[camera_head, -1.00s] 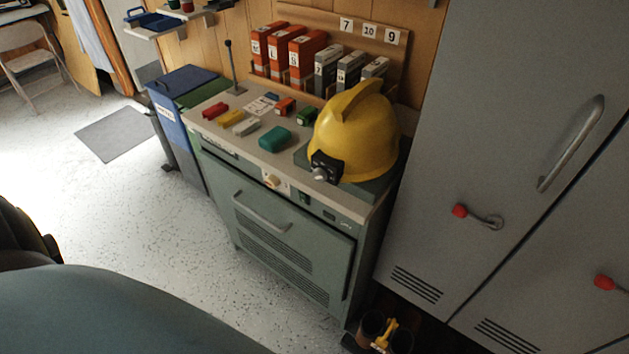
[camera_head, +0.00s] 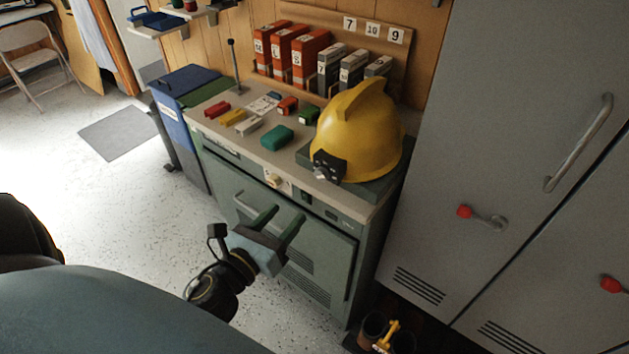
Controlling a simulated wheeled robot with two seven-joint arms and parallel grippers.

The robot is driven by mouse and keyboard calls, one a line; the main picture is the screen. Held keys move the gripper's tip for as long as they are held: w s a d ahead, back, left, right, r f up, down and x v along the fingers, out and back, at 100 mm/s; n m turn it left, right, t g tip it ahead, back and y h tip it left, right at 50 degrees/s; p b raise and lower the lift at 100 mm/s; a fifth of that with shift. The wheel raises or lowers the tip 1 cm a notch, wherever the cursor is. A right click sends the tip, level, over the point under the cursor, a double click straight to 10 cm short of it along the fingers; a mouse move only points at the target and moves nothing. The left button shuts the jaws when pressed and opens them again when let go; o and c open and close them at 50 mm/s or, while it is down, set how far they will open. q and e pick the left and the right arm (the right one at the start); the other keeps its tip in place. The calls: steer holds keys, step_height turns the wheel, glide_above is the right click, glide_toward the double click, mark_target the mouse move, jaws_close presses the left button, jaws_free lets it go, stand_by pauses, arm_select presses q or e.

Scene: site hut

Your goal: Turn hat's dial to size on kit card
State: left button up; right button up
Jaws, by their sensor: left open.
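A yellow hard hat (camera_head: 357,128) sits on a dark green block (camera_head: 377,186) at the right end of the cabinet top. A black piece with a pale knob, the dial (camera_head: 321,173), is on the hat's near left side. Number cards (camera_head: 373,30) reading 7, 10 and 9 are on the wooden board behind. A small printed card (camera_head: 262,105) lies on the cabinet top; its print is too small to read. My left gripper (camera_head: 282,217) is open and empty in front of the cabinet door, below the dial and apart from it. My right gripper is not in view.
Several small coloured blocks (camera_head: 277,137) lie left of the hat. Orange binders (camera_head: 310,60) and grey boxes (camera_head: 352,68) stand behind. A thin upright rod (camera_head: 234,65) stands at the back left. Grey lockers (camera_head: 480,150) close off the right.

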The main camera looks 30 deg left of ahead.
mark_target(320, 177)
arm_select(q)
steer(key=w+p, duration=0.1)
steer(key=w, duration=0.9)
steer(key=shift+w+p, duration=0.35)
steer(key=shift+p, duration=0.05)
steer(key=shift+w, duration=0.7)
steer(key=c, duration=1)
